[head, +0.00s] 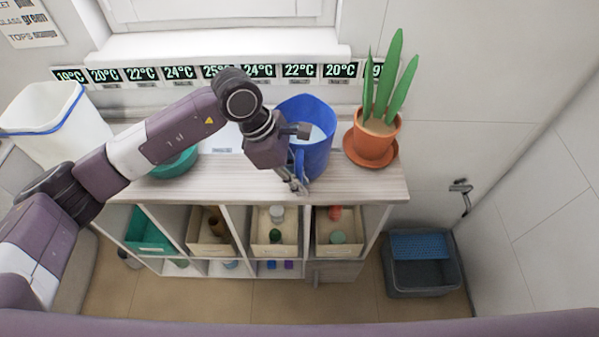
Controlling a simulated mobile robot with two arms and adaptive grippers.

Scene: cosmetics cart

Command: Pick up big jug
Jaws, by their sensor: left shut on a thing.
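The big jug (317,145) is blue and stands upright on the shelf top (365,185), right of centre in the head view. Its open mouth faces up. My left gripper (299,160) reaches in from the left and is shut on the jug at its near left side, where the handle appears to be. The gripper partly hides the handle, so the exact contact is hard to see. Whether the jug's base touches the shelf top is hard to tell. My right gripper is out of view.
A potted plant (374,135) in an orange pot stands close right of the jug. A teal bowl (175,163) is behind my left arm, and a white bin (45,115) is at far left. Crates fill the cubbies below. A grey crate (422,280) sits on the floor at right.

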